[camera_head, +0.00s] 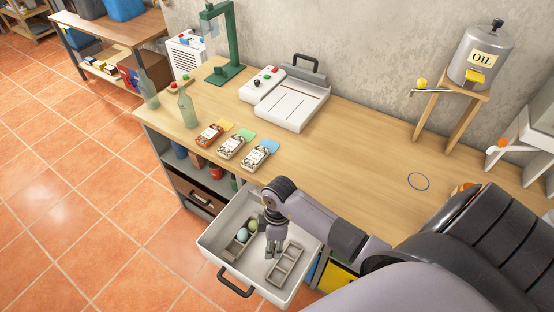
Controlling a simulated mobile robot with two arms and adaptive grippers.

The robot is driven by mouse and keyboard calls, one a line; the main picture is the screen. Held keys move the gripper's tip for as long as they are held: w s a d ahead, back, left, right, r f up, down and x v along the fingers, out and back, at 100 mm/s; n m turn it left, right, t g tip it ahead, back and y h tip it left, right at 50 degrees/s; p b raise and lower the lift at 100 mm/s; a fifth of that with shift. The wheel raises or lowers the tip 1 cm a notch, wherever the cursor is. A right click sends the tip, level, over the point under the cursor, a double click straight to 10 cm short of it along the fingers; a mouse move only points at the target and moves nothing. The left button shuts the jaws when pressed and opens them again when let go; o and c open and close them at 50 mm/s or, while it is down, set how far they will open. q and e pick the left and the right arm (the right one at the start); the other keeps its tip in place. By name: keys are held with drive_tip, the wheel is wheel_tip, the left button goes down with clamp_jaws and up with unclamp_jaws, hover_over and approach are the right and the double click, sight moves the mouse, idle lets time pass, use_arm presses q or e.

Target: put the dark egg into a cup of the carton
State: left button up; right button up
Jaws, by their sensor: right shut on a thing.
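A white drawer (211,248) stands pulled out below the wooden bench. In its left part a small grey-beige divided carton (233,252) lies by a teal egg (242,235) and an olive egg (251,225). A second divided tray (287,266) with open cells lies in the right part; I see no egg in it. My right gripper (270,252) points down into the drawer between the two. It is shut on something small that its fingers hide. I cannot make out a dark egg for certain. My left gripper is not in view.
The drawer walls and black handle (236,284) surround my right gripper. The bench middle is clear.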

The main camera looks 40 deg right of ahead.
drive_tip(key=w+a+f+b, duration=0.3)
drive_tip(key=w+f+b, duration=0.2)
drive_tip(key=w+b, duration=0.2)
drive_tip(key=w+a+f+b, duration=0.3)
drive_tip(key=w+f+b, duration=0.3)
drive_tip(key=w+b, duration=0.1)
drive_tip(key=shift+w+a+f+b, duration=0.15)
drive_tip(key=shift+w+f+b, duration=0.2)
drive_tip(key=shift+w, duration=0.45)
drive_tip(key=shift+r, duration=0.1)
drive_tip(key=shift+s+p, duration=0.15)
drive_tip(key=shift+p, duration=0.2)
drive_tip(key=shift+a+f, duration=0.1)
drive_tip(key=shift+f, duration=0.15)
drive_tip(key=shift+f+b, duration=1.9)
drive_tip(key=shift+f, duration=0.7)
